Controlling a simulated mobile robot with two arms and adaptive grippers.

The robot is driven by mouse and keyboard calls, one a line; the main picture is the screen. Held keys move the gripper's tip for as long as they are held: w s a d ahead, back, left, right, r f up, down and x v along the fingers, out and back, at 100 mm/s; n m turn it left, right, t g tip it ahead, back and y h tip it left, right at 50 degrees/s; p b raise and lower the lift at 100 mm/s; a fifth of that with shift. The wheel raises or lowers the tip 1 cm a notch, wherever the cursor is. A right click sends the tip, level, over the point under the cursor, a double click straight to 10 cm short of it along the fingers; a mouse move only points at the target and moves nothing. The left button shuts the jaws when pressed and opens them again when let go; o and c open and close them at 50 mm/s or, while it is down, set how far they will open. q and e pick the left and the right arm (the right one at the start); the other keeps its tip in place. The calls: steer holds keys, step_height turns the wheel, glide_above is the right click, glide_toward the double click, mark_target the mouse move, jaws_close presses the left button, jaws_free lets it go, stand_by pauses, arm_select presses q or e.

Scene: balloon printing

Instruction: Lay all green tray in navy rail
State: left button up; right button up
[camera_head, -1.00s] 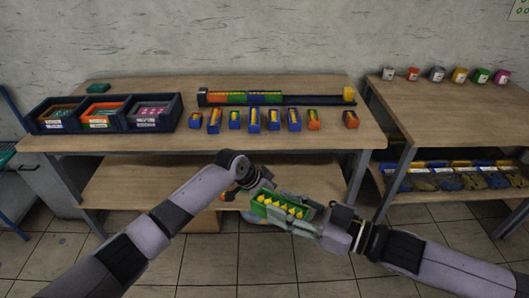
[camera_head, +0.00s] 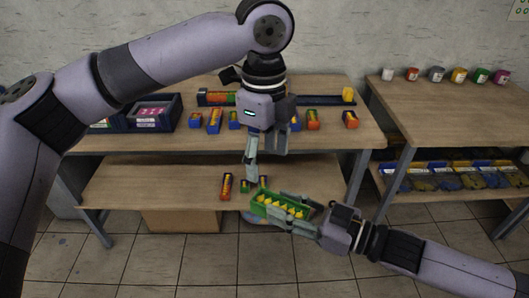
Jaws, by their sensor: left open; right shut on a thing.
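The navy rail (camera_head: 325,100) lies along the back of the table, partly hidden behind my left arm. Orange and green pieces show at its left part, and a yellow block (camera_head: 348,94) stands at its right end. My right gripper (camera_head: 292,212) is shut on a green tray (camera_head: 268,207) holding several yellow pieces, in front of the lower shelf. My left gripper (camera_head: 259,166) is open and points down, above and left of the held tray, apparently empty. Small coloured trays, such as a blue and orange one (camera_head: 215,119), stand in a row before the rail, partly hidden.
An orange-red tray (camera_head: 227,186) and small green pieces (camera_head: 245,186) show near the lower shelf's edge. Dark bins (camera_head: 172,103) stand at the table's left. A side table (camera_head: 450,110) at right bears several small coloured containers.

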mark_target(264, 198)
arm_select(q)
step_height(264, 198, down, 12)
steer(key=shift+r, duration=0.1)
stand_by(0.5)
steer(key=shift+c, duration=0.6)
steer(key=c, duration=1.1)
steer(key=shift+c, duration=0.2)
arm_select(e)
steer(key=o, duration=1.2)
steer(key=shift+o, duration=0.2)
steer(key=shift+d, duration=0.1)
